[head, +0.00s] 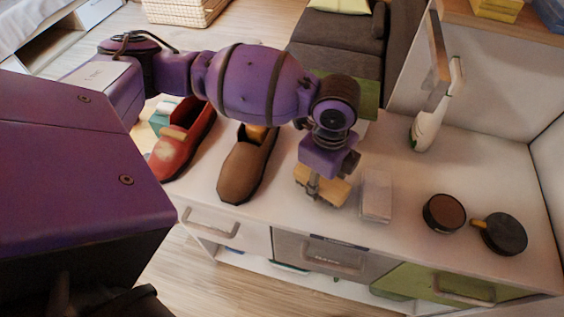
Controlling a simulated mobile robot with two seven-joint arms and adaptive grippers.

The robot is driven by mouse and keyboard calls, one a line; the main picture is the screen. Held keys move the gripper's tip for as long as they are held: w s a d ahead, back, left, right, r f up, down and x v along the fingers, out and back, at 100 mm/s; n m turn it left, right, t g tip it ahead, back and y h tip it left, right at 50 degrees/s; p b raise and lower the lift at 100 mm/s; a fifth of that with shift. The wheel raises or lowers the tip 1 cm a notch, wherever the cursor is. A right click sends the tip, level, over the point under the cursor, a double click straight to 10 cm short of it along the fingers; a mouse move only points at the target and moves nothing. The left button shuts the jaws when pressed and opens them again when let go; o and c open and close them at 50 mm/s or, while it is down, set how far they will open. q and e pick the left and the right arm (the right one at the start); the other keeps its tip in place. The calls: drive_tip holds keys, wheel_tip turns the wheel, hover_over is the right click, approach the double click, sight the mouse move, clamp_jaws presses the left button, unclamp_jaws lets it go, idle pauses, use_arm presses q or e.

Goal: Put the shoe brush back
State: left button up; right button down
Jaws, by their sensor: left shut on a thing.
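My left gripper (316,192) points down over the white cabinet top and is shut on a tan wooden brush (334,190), the likely shoe brush. The gripper hides part of the brush. The brush is at or just above the surface; I cannot tell whether it touches. My right gripper is not in view.
A brown shoe (247,165) and a red shoe (180,143) stand left of the gripper. A pale block (376,195), a brown-topped tin (443,213) and a dark tin (503,234) lie to the right. A white-green bottle (428,127) stands behind. The front drawers (335,257) look shut.

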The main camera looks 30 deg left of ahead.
use_arm(q)
drive_tip(key=o, duration=1)
drive_tip(key=shift+f, duration=0.1)
drive_tip(key=shift+o, duration=0.2)
wheel_tip(320, 180, up, 12)
drive_tip(key=shift+r+p, duration=0.2)
drive_tip(key=shift+p, duration=0.45)
